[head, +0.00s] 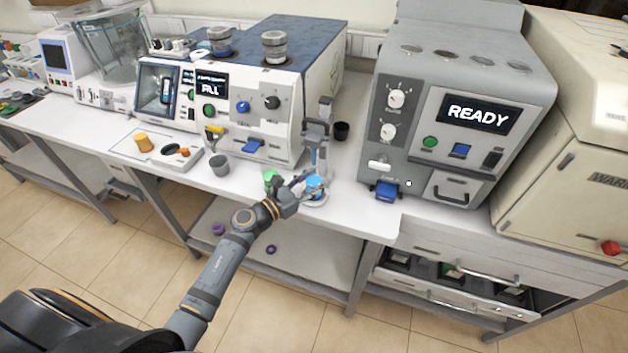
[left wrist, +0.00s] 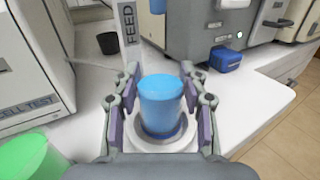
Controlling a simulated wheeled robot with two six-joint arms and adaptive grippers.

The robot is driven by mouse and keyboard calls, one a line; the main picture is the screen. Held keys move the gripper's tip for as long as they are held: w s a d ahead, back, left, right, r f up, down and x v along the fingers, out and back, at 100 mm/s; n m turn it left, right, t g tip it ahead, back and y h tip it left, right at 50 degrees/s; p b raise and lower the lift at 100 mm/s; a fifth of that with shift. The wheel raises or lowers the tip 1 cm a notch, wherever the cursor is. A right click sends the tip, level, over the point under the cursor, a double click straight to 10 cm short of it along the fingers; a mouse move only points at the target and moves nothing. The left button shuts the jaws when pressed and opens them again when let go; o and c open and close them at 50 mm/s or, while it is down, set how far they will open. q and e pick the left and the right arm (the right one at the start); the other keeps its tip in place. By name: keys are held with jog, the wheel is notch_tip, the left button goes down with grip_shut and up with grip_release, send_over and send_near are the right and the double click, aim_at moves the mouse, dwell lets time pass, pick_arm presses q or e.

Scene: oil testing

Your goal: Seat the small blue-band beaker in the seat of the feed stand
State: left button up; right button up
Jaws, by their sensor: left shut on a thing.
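The small blue-band beaker (head: 316,182) is upright between the fingers of my left gripper (head: 306,184), near the front edge of the table. In the left wrist view the blue beaker (left wrist: 161,98) has a finger pad of my left gripper (left wrist: 160,102) on each side. The feed stand (head: 322,150) rises just behind it, and its FEED label (left wrist: 129,28) shows in the left wrist view. The beaker is over the stand's round pale seat (left wrist: 135,140); whether its bottom touches the seat cannot be told. My right gripper is not in view.
A green beaker (head: 270,177) stands left of the stand, close to my left gripper. A black cup (head: 341,131) is behind right and a grey cup (head: 219,165) farther left. The cell test machine (head: 270,115) and the READY machine (head: 455,115) flank the stand.

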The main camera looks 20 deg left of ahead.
pick_arm(q)
jog(key=shift+f, duration=0.15)
jog(key=o, duration=1.3)
jog(key=v, duration=1.2)
